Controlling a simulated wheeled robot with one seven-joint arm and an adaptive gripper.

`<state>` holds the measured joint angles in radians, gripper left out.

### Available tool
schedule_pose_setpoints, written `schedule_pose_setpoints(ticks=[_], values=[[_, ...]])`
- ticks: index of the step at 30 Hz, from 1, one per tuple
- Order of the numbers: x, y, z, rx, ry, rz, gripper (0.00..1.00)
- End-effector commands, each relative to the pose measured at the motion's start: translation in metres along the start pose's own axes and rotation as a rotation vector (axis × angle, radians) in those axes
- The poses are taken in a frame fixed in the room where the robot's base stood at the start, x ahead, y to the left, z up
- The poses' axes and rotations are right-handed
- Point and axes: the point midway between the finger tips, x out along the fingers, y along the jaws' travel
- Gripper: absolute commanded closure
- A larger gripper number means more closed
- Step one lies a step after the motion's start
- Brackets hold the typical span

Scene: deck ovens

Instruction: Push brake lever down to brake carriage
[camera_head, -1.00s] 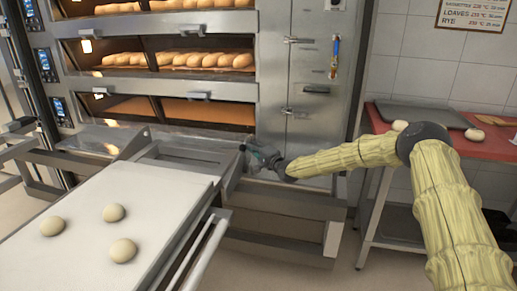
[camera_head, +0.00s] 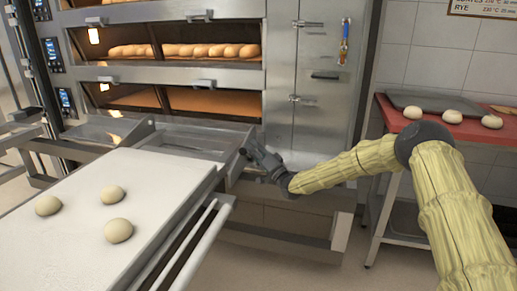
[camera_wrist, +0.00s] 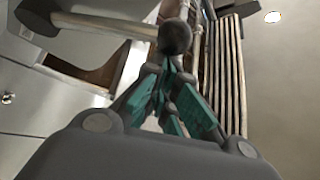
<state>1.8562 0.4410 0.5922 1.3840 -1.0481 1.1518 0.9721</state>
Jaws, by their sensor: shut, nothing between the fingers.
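The brake lever (camera_wrist: 112,26) shows in the wrist view as a pale rod running in from the left, with a dark round knob (camera_wrist: 175,37) at its end. My gripper (camera_wrist: 167,68) is shut and empty, its teal finger pads together, with the tips just below the knob in the picture. I cannot tell whether they touch it. In the head view, my gripper (camera_head: 252,146) is at the right side of the carriage (camera_head: 190,140), by the oven front. The lever is too small to make out there.
A white loading board (camera_head: 85,232) with three dough balls lies at the front left, with a metal rail (camera_head: 190,245) along its right side. The deck oven (camera_head: 190,75) with loaves stands behind. A red-topped table (camera_head: 395,120) with a tray and dough balls is at the right.

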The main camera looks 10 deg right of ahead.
Motion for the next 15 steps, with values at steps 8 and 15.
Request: schedule_pose_setpoints(ticks=[8, 15], values=[[-0.018, 0.006, 0.025, -0.168, -0.002, -0.128, 1.00], [-0.026, 0.008, 0.034, -0.258, -0.001, -0.196, 1.00]])
